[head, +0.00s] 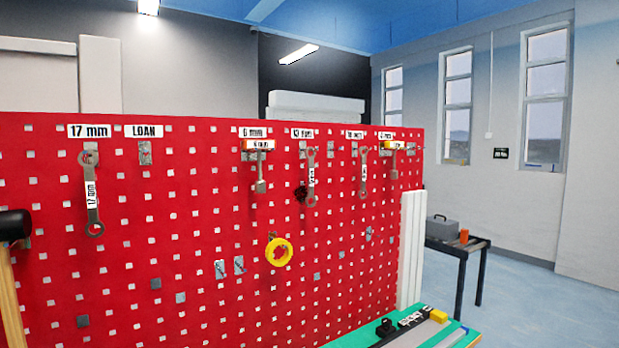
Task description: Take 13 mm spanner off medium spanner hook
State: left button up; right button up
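A red pegboard (150,270) fills the left and middle of the head view. A grey spanner (311,177) hangs upright on a hook under a label (302,133) that seems to read 13 mm, though the print is blurred. A larger spanner (92,195) marked 17 mm hangs at the left under its 17 mm label (89,131). Another spanner (363,173) hangs to the right of the middle one; its marking is too small to read. Neither of my grippers is in view.
A hook under the LOAN label (143,131) is empty. A yellow tape roll (279,252) hangs low on the board. A small dark item (300,193) is beside the middle spanner. A green bench top (430,325) is at lower right.

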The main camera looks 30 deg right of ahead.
aim_at(311, 160)
jog(key=u, duration=2.25)
jog(key=k, duration=1)
jog(key=z, duration=1.65)
jog(key=i, duration=0.5)
jog(key=u, duration=0.05)
